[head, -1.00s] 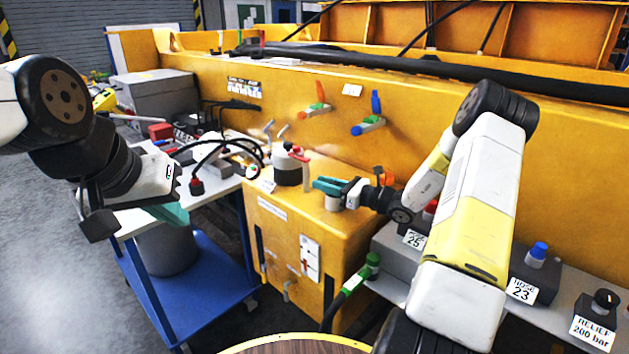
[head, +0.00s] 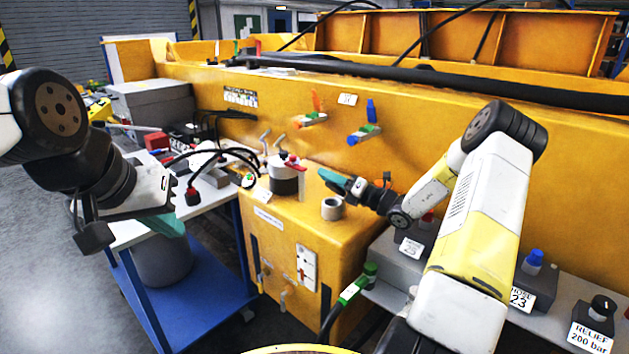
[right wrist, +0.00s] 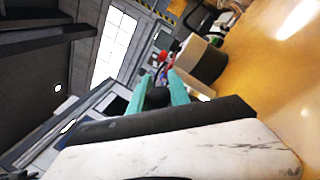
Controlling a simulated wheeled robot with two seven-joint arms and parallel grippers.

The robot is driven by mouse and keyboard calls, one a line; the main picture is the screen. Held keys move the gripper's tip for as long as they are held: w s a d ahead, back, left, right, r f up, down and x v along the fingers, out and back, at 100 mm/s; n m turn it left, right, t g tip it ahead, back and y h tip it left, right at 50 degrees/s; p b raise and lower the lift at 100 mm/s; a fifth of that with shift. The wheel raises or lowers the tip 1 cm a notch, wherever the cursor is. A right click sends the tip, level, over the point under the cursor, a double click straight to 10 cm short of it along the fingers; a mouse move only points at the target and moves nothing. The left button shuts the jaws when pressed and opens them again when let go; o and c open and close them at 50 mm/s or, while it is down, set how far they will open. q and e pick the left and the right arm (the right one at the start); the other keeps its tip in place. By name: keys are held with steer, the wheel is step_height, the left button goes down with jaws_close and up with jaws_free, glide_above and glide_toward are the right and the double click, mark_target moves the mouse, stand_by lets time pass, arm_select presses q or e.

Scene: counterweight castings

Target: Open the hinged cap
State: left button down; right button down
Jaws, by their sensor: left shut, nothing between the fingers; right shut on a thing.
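A short grey filler neck (head: 333,209) stands on top of the yellow box; its round upper end shows in the head view. My right gripper (head: 332,180) is just above and behind the neck, its teal fingers tilted. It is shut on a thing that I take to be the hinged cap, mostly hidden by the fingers. In the right wrist view the two teal fingers (right wrist: 160,88) show with a dark shape between them. My left gripper (head: 168,224) is shut and empty over the blue cart, far from the neck.
A dark and white canister (head: 284,180) with a red handle stands left of the neck on the yellow box (head: 285,215). Two coloured valve levers (head: 364,134) sit on the yellow wall behind. Grey hose blocks (head: 535,282) line the right. A blue cart (head: 205,285) stands left.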

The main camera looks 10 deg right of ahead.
steer(key=shift+w+d+r+m+t, duration=0.15)
steer(key=shift+w+d+m, duration=0.1)
steer(key=shift+m, duration=0.3)
steer(key=shift+w+d+m+t, duration=0.15)
steer(key=shift+d+m, duration=0.1)
steer(key=shift+m, duration=0.3)
steer(key=shift+w+d+f+m+t+h, duration=0.15)
steer(key=shift+w+d+m+t+h, duration=0.45)
steer(key=shift+m, duration=1.25)
steer(key=shift+w+d+f+m+t+h, duration=0.1)
steer(key=shift+w+d+m+t+h, duration=0.45)
steer(key=shift+m, duration=1.35)
steer(key=shift+w+d+f+m+t+h, duration=0.15)
steer(key=shift+w+d+m, duration=0.2)
steer(key=shift+d+m, duration=1.05)
steer(key=shift+a+m, duration=0.45)
steer(key=shift+m, duration=0.1)
